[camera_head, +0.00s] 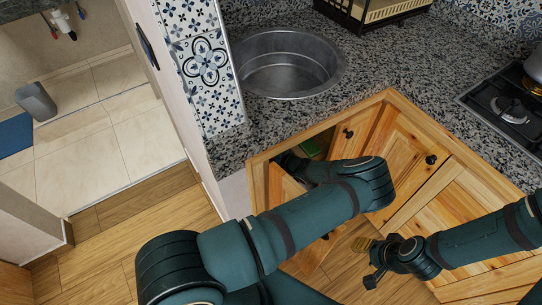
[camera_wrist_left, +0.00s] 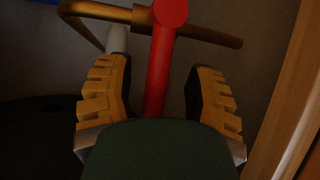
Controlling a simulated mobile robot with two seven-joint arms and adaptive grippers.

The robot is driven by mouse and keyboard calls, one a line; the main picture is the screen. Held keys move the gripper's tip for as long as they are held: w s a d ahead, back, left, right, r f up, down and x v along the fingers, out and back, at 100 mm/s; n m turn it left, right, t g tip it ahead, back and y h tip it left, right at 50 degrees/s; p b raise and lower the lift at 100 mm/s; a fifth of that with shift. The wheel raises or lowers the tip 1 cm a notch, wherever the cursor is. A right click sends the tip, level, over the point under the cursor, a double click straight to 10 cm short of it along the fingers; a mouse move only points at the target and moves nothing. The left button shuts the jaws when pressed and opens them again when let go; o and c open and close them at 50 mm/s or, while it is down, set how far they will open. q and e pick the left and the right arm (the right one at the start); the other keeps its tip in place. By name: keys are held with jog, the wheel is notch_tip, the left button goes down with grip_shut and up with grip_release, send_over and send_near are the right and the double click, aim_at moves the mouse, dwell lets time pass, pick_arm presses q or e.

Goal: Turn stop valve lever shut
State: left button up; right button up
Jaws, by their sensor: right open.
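The red stop valve lever (camera_wrist_left: 160,70) stands upright in the left wrist view, with a round red top. It is crossed near its top by a brass-coloured pipe (camera_wrist_left: 210,36). My left gripper (camera_wrist_left: 162,78) is open, with one ridged yellow finger on each side of the lever and a visible gap on both sides. In the head view my left arm reaches into the open cabinet under the sink, and the lever and left fingertips are hidden there. My right gripper (camera_head: 366,263) is open and empty in front of the wooden cabinet doors.
The open cabinet door (camera_head: 287,187) stands beside my left arm. Its wooden frame (camera_head: 258,178) edges the opening. A green thing (camera_head: 310,147) is partly visible inside. Above are the granite counter (camera_head: 400,65) and round metal sink (camera_head: 290,65). The wood floor (camera_head: 120,245) at the left is clear.

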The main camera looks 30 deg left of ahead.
pick_arm(q)
jog(key=shift+w+r, duration=0.1)
jog(key=v, duration=1.2)
dwell(0.4)
